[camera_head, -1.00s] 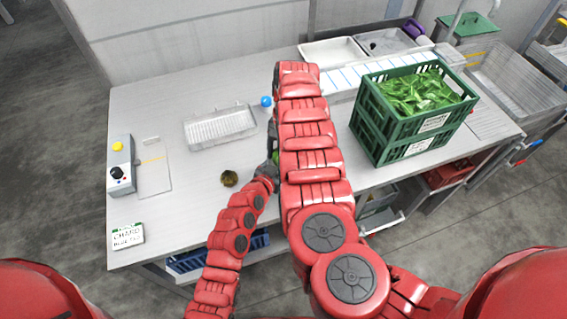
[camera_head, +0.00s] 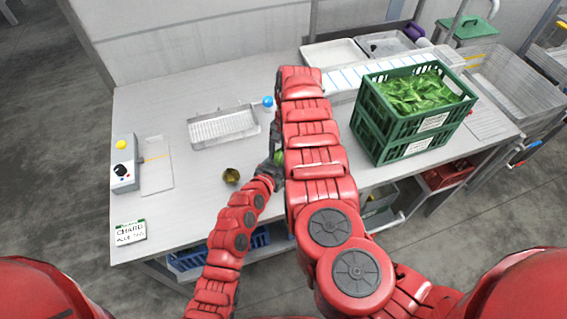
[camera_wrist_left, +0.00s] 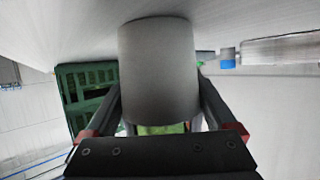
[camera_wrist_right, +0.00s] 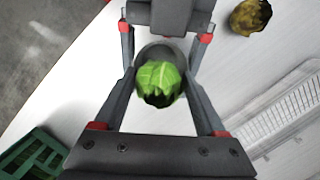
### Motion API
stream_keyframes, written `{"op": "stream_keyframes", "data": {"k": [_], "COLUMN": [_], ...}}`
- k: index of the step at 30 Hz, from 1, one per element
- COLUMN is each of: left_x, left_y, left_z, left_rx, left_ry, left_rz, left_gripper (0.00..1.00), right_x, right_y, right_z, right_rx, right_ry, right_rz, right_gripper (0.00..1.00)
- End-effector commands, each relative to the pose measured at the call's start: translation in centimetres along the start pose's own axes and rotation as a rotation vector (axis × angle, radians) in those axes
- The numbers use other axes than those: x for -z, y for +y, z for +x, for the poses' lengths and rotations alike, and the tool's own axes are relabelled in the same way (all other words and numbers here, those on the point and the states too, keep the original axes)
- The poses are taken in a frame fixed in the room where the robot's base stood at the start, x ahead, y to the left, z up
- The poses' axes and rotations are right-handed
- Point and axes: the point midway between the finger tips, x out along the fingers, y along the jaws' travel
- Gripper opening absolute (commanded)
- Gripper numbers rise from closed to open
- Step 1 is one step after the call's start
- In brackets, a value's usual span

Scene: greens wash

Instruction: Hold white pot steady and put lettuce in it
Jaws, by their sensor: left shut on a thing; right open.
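The pot (camera_wrist_left: 158,70), plain pale grey in the left wrist view, is upside down in that picture. My left gripper (camera_wrist_left: 160,85) is shut on it, one finger on each side. In the right wrist view a green lettuce head (camera_wrist_right: 158,82) sits at the pot's round opening (camera_wrist_right: 160,50); how deep it sits I cannot tell. My right gripper (camera_wrist_right: 161,76) is open, its fingers on either side of the lettuce. In the head view only a bit of green lettuce (camera_head: 281,157) shows beside my left gripper (camera_head: 273,167); my right arm hides most of the pot.
A brownish wilted head (camera_head: 231,176) lies on the table. A green crate of leaves (camera_head: 413,112) is at right.

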Motion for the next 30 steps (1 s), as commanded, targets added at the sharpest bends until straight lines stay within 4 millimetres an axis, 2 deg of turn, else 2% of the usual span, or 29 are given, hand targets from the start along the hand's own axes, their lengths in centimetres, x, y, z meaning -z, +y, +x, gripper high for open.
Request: {"op": "stream_keyframes", "data": {"k": [1, 2, 12, 16, 21, 28, 29, 30], "left_x": [-0.3, -0.3, -0.5, -0.5, -0.4, -0.3, -0.3, -0.3], "left_y": [0.8, 0.8, 0.5, 0.5, 0.3, 0.3, 0.3, 0.3], "left_z": [0.4, 0.4, 0.2, 0.2, 0.1, 0.1, 0.1, 0.1], "left_rx": [-0.017, -0.017, -0.012, -0.01, -0.008, -0.006, -0.006, -0.006], "left_ry": [0.005, 0.004, -0.006, -0.007, -0.006, -0.005, -0.005, -0.005], "left_rz": [-0.006, -0.006, -0.004, -0.003, -0.002, -0.001, -0.001, -0.001], "left_gripper": [0.37, 0.37, 0.35, 0.35, 0.35, 0.35, 0.9, 0.97], "right_x": [-1.4, -1.5, -1.3, -1.3, -1.2, -1.2, -1.2, -1.2], "right_y": [0.5, 0.5, 0.3, 0.3, 0.4, 0.4, 0.4, 0.4], "right_z": [2.0, 1.6, -5.4, -7.2, -8.2, -8.4, -8.4, -8.4], "right_rx": [-0.033, -0.032, -0.006, -0.001, 0.002, 0.004, 0.004, 0.004], "right_ry": [-0.04, -0.039, -0.007, -0.001, 0.007, 0.009, 0.009, 0.009], "right_rz": [-0.01, -0.011, -0.009, -0.006, -0.004, -0.004, -0.003, -0.003], "right_gripper": [1.0, 1.0, 1.0, 1.0, 1.0, 1.0, 1.0, 1.0]}}
